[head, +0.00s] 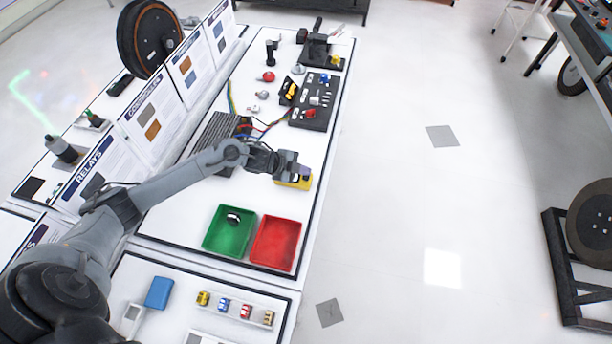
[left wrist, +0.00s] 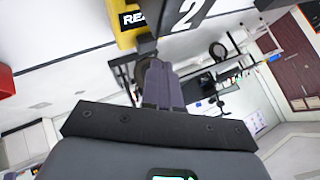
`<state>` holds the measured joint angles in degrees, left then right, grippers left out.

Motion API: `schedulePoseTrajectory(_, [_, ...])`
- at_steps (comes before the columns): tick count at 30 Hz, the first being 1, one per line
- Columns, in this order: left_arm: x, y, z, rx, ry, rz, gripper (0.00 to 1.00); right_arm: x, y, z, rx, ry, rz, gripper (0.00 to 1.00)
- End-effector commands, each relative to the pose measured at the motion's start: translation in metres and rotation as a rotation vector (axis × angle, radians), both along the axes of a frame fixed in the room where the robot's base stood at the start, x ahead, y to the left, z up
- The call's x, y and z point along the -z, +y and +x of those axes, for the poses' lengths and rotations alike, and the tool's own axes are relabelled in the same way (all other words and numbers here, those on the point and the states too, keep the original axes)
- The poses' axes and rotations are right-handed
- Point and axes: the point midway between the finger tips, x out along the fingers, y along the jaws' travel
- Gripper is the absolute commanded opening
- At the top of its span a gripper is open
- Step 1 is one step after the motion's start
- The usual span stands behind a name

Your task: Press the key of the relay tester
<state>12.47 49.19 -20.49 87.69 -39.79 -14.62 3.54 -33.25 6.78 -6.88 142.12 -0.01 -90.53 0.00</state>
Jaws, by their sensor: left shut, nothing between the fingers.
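A small yellow box with dark parts, which looks like the relay tester (head: 302,184), stands on the white bench near its right edge. In the left wrist view the left gripper's fingers (left wrist: 158,70) are together and empty, close to the box's dark underside part. I cannot tell whether they touch the key. My right gripper is not in view.
A green tray (head: 213,232) holding a dark round part and a red tray (head: 297,240) lie in front of the box. A dark panel (head: 318,110) with small parts and coloured wires lies behind. Signboards (head: 155,118) line the left side.

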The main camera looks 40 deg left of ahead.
Motion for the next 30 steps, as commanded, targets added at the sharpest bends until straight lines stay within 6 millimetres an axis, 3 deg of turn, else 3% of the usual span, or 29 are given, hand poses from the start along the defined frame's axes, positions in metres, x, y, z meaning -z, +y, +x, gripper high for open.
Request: schedulePoseTrajectory(30, [0.0076,0.0001,-0.0001,-0.001,0.002,0.000,0.00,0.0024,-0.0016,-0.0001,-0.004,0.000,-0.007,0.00])
